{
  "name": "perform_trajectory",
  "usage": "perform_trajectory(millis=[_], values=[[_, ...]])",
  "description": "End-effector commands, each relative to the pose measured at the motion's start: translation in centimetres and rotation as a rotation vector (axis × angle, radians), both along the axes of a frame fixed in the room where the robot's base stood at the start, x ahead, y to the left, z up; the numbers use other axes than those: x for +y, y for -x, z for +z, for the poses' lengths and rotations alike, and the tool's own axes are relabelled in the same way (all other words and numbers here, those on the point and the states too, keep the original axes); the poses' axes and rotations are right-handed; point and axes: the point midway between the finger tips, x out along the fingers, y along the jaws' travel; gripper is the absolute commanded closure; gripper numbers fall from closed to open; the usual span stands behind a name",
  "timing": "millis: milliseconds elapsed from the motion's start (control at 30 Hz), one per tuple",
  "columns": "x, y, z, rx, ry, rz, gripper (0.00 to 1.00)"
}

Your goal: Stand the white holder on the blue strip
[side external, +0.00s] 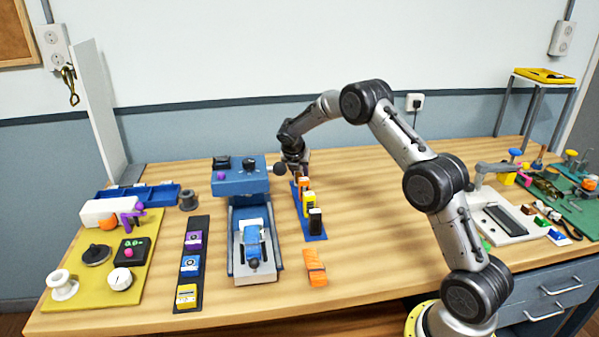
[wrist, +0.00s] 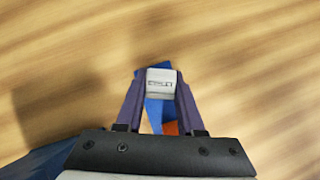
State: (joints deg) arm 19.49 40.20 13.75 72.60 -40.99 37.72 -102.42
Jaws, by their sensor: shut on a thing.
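The white holder (wrist: 161,85) sits between the two fingers of my gripper (wrist: 160,74) in the wrist view, and the gripper is shut on it. The blue strip (wrist: 153,116) shows below and around the holder in that view. Whether the holder touches the strip, I cannot tell. In the side view my gripper (side external: 299,167) is at the far end of the blue strip (side external: 316,237). The white holder is not clearly visible there.
An orange holder (side external: 303,182), a yellow holder (side external: 308,204) and a black holder (side external: 315,221) stand in a row on the strip. An orange block (side external: 315,266) lies on the table near its front end. A blue machine (side external: 241,180) stands to the left. Bare table lies to the right.

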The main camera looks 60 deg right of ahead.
Motion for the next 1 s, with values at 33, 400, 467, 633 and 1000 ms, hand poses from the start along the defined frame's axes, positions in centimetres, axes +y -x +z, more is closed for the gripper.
perform_trajectory(millis=[33, 400, 467, 633, 1000], values=[[0.0, -0.1, 0.0, -0.003, 0.002, 0.0, 1.0], [0.0, 0.0, -0.3, -0.002, 0.002, 0.001, 0.58], [0.0, 0.0, -0.3, -0.001, 0.001, 0.001, 0.47], [0.0, 0.0, -0.3, -0.001, 0.001, 0.001, 0.33], [0.6, 0.2, 1.0, -0.002, 0.001, 0.001, 0.33]])
